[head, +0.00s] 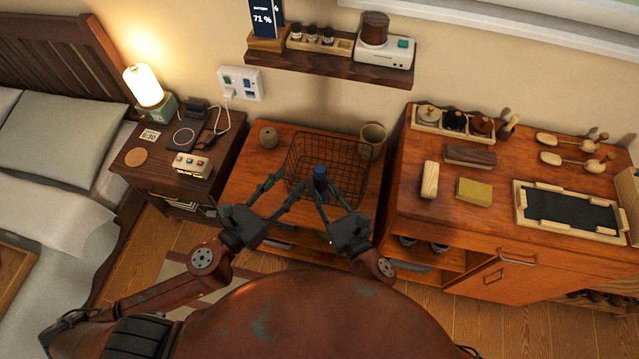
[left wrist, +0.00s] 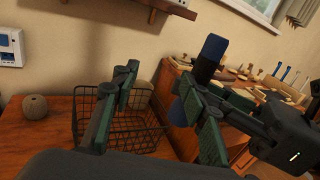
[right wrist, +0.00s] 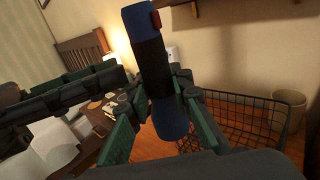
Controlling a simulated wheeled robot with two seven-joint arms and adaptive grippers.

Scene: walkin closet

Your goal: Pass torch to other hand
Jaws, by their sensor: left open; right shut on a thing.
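The torch (head: 320,173) is blue with a dark middle band, and it is upright in my right gripper (head: 325,200). It also shows large in the right wrist view (right wrist: 150,65), between that gripper's green-padded fingers. In the left wrist view the torch (left wrist: 211,55) is right of my left gripper (left wrist: 165,100), close to its right finger; I cannot tell if they touch. In the head view my left gripper (head: 270,195) is open and empty, left of the torch.
A black wire basket (head: 330,160) stands on the low wooden cabinet behind the grippers. A round pot (head: 268,137) and a cup (head: 372,138) stand beside it. A nightstand with a lit lamp (head: 146,86) is left; a higher dresser (head: 470,205) is right.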

